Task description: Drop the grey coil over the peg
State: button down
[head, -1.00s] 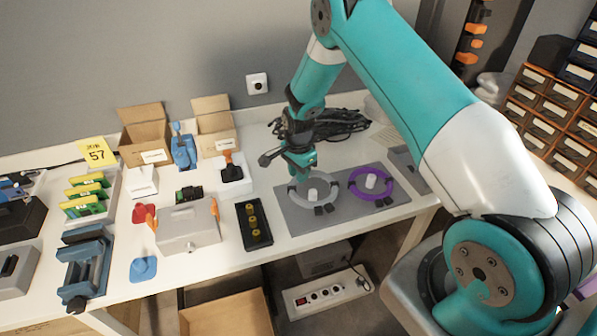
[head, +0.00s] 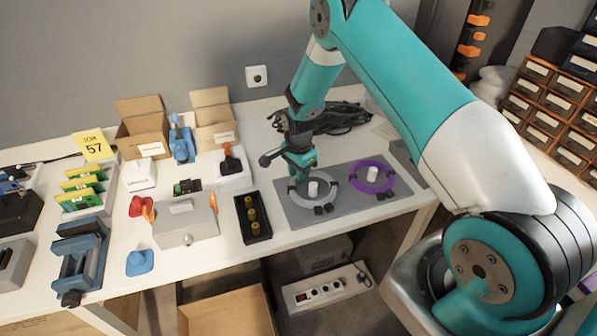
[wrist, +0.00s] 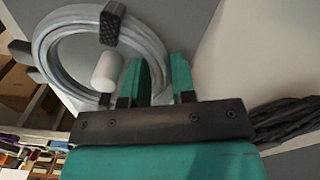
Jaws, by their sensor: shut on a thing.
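The grey coil (head: 297,202), a ring with black ties, is at a grey board (head: 288,215) on the table. A white peg (head: 313,188) shows inside the ring. My gripper (head: 299,173) is at the back left of the coil, pointing down. In the wrist view the coil (wrist: 42,62) reaches the teal fingers (wrist: 162,65), which are shut on its side. The white peg (wrist: 106,72) shows through the ring, close to one finger. I cannot tell how high the coil is above the board.
A purple coil (head: 356,181) lies around a second white peg (head: 372,174) on the board's right. A black tray (head: 243,222) with yellow parts stands left of the board. Black cables (head: 345,116) lie behind. A grey box (head: 187,228) stands further left.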

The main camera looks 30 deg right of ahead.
jog(key=shift+f+b, duration=0.45)
jog(key=shift+f, duration=0.25)
jog(key=c, duration=0.9)
grip_release()
jog(key=shift+o, duration=0.2)
jog(key=shift+r, duration=0.1)
notch_tip(320, 180, up, 17)
jog(key=b, duration=0.1)
jog(key=shift+r+b, duration=0.15)
jog(key=shift+b, duration=0.25)
